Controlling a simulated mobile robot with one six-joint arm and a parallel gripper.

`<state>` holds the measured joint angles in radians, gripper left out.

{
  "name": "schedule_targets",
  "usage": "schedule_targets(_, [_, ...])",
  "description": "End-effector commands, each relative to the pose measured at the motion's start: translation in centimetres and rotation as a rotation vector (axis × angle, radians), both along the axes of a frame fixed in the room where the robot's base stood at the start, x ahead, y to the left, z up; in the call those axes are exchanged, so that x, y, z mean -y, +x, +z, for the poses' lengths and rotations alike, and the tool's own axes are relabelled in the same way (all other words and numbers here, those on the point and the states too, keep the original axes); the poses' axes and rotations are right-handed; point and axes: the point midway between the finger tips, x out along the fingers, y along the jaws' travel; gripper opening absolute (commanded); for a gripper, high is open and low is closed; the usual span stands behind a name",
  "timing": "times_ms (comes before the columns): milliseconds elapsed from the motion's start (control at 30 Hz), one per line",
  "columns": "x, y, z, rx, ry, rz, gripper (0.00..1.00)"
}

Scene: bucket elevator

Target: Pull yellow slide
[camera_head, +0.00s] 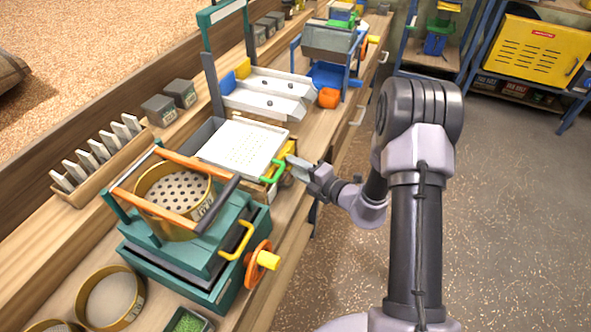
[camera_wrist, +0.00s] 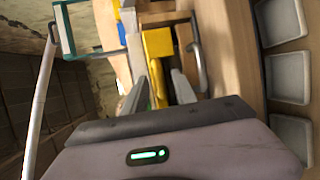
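A yellow slide piece (camera_head: 286,152) shows at the front right corner of the white perforated tray (camera_head: 243,143), beside a green handle (camera_head: 273,173). My gripper (camera_head: 297,163) is right beside these parts, pointing left. In the wrist view a yellow block (camera_wrist: 158,45) lies ahead, and a yellow strip shows between the two grey fingers of my gripper (camera_wrist: 158,88). The fingers are apart. I cannot tell whether they touch the yellow part. Another yellow handle (camera_head: 238,241) is on the teal sieve machine (camera_head: 200,250).
An orange wheel (camera_head: 258,264) with a yellow knob juts from the teal machine's front. The floor (camera_head: 500,210) right of my arm is clear.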

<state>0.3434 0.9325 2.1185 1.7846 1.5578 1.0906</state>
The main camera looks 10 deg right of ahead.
Motion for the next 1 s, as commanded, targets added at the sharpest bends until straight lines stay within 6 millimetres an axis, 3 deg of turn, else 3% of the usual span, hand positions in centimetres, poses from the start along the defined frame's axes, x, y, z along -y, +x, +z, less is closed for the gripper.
schedule_targets(300, [-0.29, 0.46, -0.03, 0.0, 0.0, 0.0, 0.33])
schedule_targets(500, [-0.29, 0.43, -0.04, 0.0, 0.0, 0.001, 0.0])
schedule_targets(1000, [-0.28, 0.42, -0.05, 0.0, 0.0, 0.001, 0.0])
